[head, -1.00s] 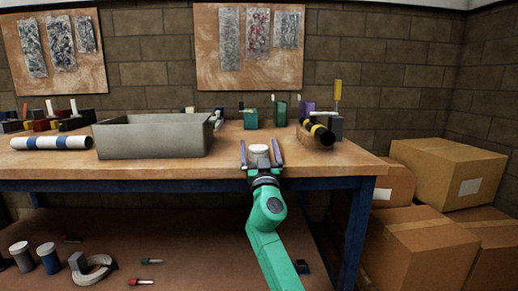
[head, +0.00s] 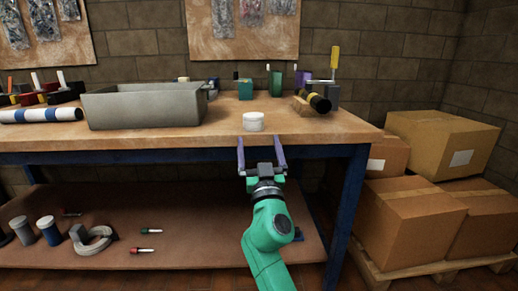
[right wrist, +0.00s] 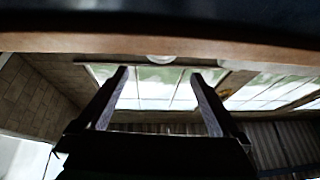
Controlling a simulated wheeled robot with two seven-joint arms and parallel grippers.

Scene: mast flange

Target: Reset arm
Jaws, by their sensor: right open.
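My right gripper (head: 261,155) is open and empty, just in front of the workbench's front edge in the head view. A white round flange-like piece (head: 254,122) stands on the wooden bench top (head: 225,140) just beyond its fingertips, apart from them. In the right wrist view the two dark fingers (right wrist: 160,82) are spread with nothing between them. A pale rounded edge, perhaps the white piece, shows beyond them (right wrist: 160,59). My left gripper is not in view.
A grey bin (head: 145,108) stands on the bench to the left, beside a blue-and-white striped tube (head: 42,115). A black-and-yellow cylinder (head: 318,102) lies at the right. Cardboard boxes (head: 410,215) stack right of the bench. A lower shelf (head: 180,220) holds small parts.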

